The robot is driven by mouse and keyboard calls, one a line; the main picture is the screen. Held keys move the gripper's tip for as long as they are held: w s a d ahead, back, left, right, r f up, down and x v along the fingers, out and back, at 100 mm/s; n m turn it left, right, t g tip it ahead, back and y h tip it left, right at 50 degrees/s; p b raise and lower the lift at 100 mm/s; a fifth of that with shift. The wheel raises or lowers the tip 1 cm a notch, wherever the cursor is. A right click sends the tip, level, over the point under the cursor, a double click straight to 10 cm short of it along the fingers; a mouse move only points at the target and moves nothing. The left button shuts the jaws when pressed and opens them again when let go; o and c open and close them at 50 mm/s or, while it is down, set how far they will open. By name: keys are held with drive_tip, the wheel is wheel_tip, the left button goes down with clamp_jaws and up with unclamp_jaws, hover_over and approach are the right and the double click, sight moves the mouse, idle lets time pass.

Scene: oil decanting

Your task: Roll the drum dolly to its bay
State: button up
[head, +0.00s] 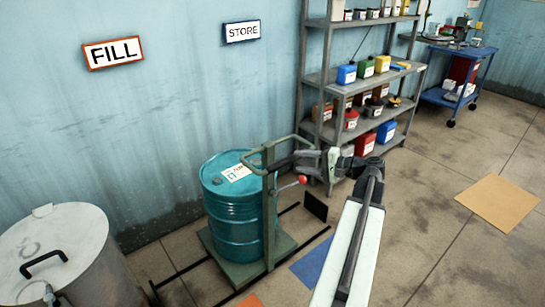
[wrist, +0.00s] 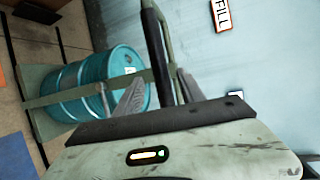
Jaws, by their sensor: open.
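The drum dolly is a green platform (head: 284,247) with an upright frame and a push handle (head: 268,148). It carries a teal drum (head: 232,215) with a white label on its lid. My gripper (head: 304,160) is at the handle's right side. In the wrist view my gripper (wrist: 160,95) has its fingers apart, with the dark handle bar (wrist: 154,50) showing between them. I cannot tell whether the fingers touch it. The drum (wrist: 98,84) lies beyond, turned sideways in this view. A red-knobbed lever (head: 302,179) sticks out below my gripper.
Dark floor rails (head: 185,268) run along both sides of the dolly, with a black plate (head: 315,206) near their far end. A FILL sign (head: 113,52) and STORE sign (head: 242,31) hang on the wall. A lidded metal tank (head: 65,255) stands left, shelving (head: 312,75) behind right.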

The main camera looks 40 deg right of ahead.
drive_tip(key=b+x, duration=0.1)
drive_tip(key=x, duration=0.7)
drive_tip(key=shift+b, duration=0.3)
drive_tip(key=shift+a+r, duration=0.1)
clamp_jaws()
idle(0.9)
